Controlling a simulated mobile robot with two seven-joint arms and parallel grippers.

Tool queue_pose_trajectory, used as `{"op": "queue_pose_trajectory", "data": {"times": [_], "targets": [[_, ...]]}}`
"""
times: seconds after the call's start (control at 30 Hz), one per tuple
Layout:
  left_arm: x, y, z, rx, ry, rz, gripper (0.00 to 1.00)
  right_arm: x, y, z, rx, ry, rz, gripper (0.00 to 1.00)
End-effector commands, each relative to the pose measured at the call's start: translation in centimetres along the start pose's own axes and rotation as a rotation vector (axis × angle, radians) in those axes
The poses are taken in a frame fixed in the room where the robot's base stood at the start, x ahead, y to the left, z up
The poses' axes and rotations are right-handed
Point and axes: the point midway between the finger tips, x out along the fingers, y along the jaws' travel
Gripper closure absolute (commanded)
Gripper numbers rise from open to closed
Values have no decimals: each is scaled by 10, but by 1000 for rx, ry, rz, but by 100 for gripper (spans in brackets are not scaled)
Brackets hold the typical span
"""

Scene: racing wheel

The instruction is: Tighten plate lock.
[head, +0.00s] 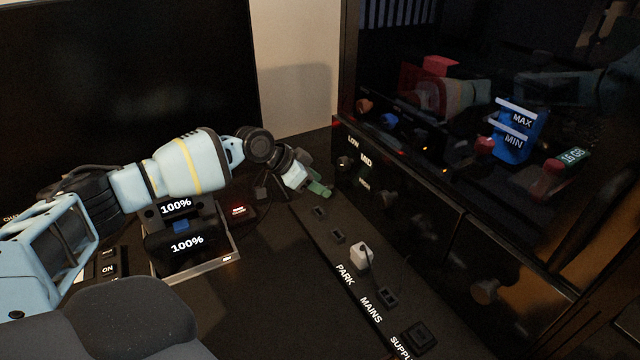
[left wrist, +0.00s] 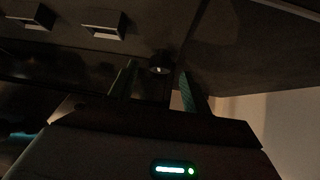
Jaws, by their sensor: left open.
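My left gripper (head: 318,188) reaches to the far end of the sloped black switch panel, by the dark cabinet. In the left wrist view my left gripper (left wrist: 157,72) is open, one green-padded finger on each side of a small dark round knob (left wrist: 160,68) with a paler centre. The knob looks like the plate lock, but no label shows. It appears between or just beyond the fingertips; I cannot tell whether they touch it. In the head view I cannot make out this knob at the gripper. My right gripper is not in view.
The switch panel carries several black switches (head: 388,297) and a white lever (head: 361,256) by the PARK label. The dark cabinet (head: 440,235) with knobs bounds the right; a blue MAX/MIN container (head: 515,130) shows above. A two-display unit (head: 187,240) stands below my left arm.

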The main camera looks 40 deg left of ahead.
Motion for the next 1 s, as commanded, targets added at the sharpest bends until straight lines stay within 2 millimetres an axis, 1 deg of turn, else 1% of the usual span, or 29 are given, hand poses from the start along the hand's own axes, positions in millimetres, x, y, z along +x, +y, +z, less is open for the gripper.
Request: {"op": "queue_pose_trajectory", "data": {"times": [0.03, 0.2, 0.3, 0.4, 0.57, 1.0], "targets": [[-10, -1, 0, 2, 0, -2, 51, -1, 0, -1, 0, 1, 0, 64], [-37, -1, 0, 2, -1, -3, 51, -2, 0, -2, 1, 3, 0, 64], [-50, -1, 0, 1, -2, -2, 51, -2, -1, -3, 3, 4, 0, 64], [-59, 0, 0, 1, -2, -1, 51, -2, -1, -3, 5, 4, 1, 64], [-63, 0, 0, 1, -2, 0, 51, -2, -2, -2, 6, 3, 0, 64], [-63, 0, 0, 1, -1, -1, 51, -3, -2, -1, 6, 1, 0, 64]]}}
